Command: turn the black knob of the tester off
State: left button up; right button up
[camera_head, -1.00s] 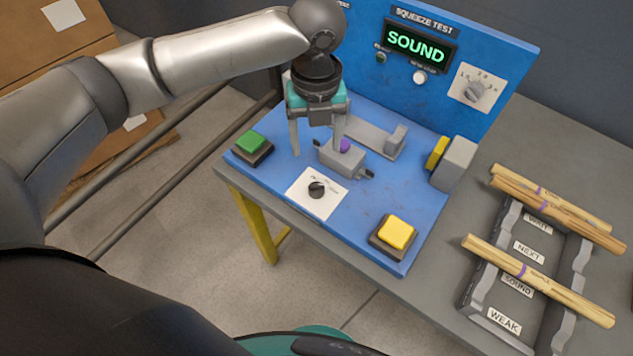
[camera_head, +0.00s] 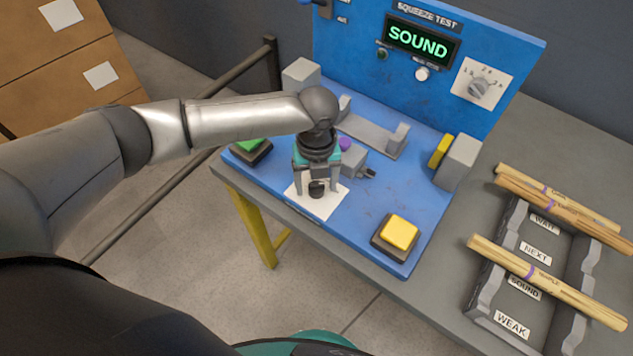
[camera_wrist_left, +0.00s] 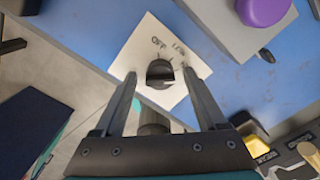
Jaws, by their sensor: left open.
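The black knob (camera_head: 317,188) sits on a white plate (camera_head: 325,207) at the front of the blue tester (camera_head: 375,225). In the left wrist view the knob (camera_wrist_left: 160,74) shows a pale mark, and its plate (camera_wrist_left: 135,62) carries the word OFF and another label that I cannot read fully. My left gripper (camera_head: 316,190) points down over the knob. Its fingers (camera_wrist_left: 162,80) are open, one on each side of the knob; I cannot tell whether they touch it. The tester's display (camera_head: 418,40) reads SOUND. My right gripper is not in view.
A green button (camera_head: 248,145) is left of the gripper and a yellow button (camera_head: 400,233) to its right. A grey block with a purple knob (camera_head: 345,144) is close behind. Wooden spindles (camera_head: 545,280) lie across a labelled rack (camera_head: 483,290) at the right.

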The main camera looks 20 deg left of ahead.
pick_arm(q)
grip_shut()
dwell(0.6)
